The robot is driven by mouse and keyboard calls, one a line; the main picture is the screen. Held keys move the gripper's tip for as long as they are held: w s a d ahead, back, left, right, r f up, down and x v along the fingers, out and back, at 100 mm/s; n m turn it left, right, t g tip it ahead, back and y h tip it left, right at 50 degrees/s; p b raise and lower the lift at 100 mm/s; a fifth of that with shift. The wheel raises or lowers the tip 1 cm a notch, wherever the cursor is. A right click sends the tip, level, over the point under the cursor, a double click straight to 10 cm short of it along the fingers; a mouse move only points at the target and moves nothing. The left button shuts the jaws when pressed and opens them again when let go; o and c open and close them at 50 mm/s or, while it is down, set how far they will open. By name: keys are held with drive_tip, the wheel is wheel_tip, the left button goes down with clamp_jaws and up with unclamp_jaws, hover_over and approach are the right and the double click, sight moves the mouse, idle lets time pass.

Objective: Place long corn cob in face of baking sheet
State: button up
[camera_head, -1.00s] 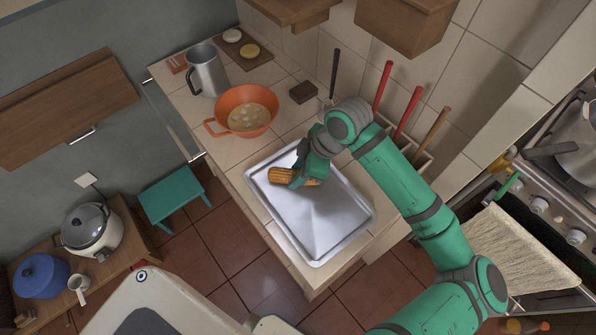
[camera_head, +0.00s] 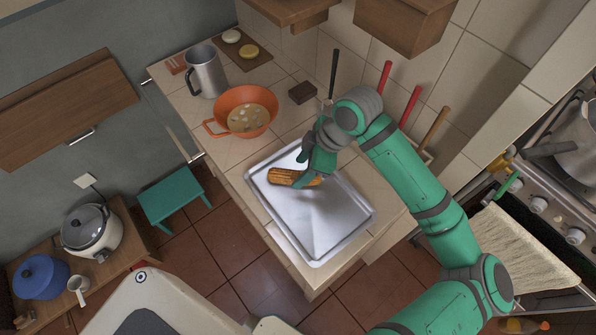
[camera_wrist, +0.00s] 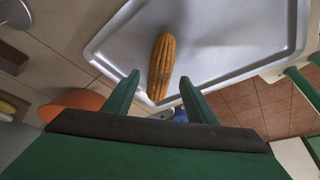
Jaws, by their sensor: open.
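The long corn cob (camera_head: 284,177) is orange-brown and lies on the metal baking sheet (camera_head: 318,227), near its upper left part. In the wrist view the cob (camera_wrist: 162,66) lies lengthwise on the baking sheet (camera_wrist: 225,30), its near end reaching between the fingertips. My gripper (camera_head: 306,177) is at the right end of the cob in the head view, and its fingers hide that end. In the wrist view my gripper (camera_wrist: 158,84) is open, with one finger on each side of the cob and visible gaps between.
A dark block (camera_head: 303,91) and upright long-handled utensils (camera_head: 408,112) are along the wall. The front half of the sheet is bare.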

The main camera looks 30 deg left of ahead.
drive_tip(key=v, duration=0.9)
drive_tip(key=shift+f, duration=0.1)
